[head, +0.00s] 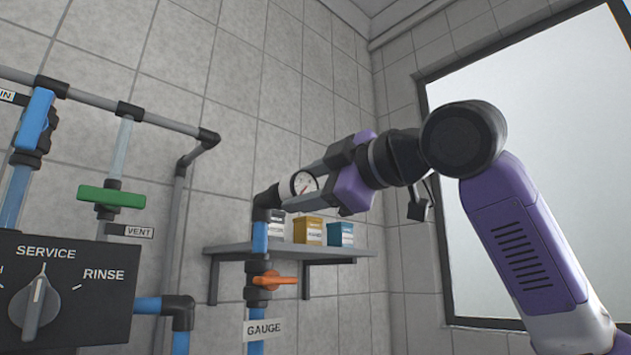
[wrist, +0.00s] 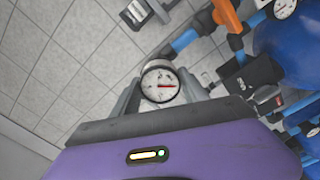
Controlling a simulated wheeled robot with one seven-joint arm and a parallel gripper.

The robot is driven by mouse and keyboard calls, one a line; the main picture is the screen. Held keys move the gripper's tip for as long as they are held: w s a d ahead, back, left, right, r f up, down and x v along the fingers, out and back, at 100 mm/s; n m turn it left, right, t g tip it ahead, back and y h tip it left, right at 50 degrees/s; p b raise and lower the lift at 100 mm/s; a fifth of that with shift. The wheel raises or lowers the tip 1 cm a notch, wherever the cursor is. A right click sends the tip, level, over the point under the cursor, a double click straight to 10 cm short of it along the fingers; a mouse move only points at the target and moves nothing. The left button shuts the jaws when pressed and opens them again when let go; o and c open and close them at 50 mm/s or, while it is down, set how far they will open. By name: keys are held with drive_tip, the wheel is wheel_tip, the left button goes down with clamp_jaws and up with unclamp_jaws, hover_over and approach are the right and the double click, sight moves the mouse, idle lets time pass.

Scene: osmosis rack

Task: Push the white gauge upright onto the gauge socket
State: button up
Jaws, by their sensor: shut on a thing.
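The white gauge (head: 304,183) has a round dial with a red needle and a dark rim. It sits between the fingers of my gripper (head: 298,194), which is shut on it. In the wrist view, the gauge (wrist: 160,82) faces the camera between the two grey fingers. The gauge socket appears to be the black fitting (head: 267,198) on top of the blue pipe above the GAUGE label (head: 264,328). The fingertips are right beside this fitting in the head view. The gauge's stem is hidden, so I cannot tell whether it touches the socket.
An orange valve handle (head: 275,281) is on the pipe below the socket. A grey shelf (head: 290,252) with small boxes (head: 308,230) is behind. A control panel (head: 62,292) and a green VENT valve (head: 112,197) are at left. A window (head: 540,130) is at right.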

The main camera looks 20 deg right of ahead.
drive_tip(key=shift+w+a, duration=0.1)
drive_tip(key=shift+w, duration=0.35)
drive_tip(key=shift+w+a+p, duration=0.1)
drive_tip(key=shift+w+p, duration=0.45)
drive_tip(key=shift+p, duration=0.25)
idle(1.2)
drive_tip(key=o, duration=1.3)
drive_tip(key=shift+o, duration=0.2)
drive_tip(key=shift+s, duration=0.1)
drive_tip(key=b+v, duration=0.2)
drive_tip(key=v, duration=0.5)
drive_tip(key=shift+s, duration=0.3)
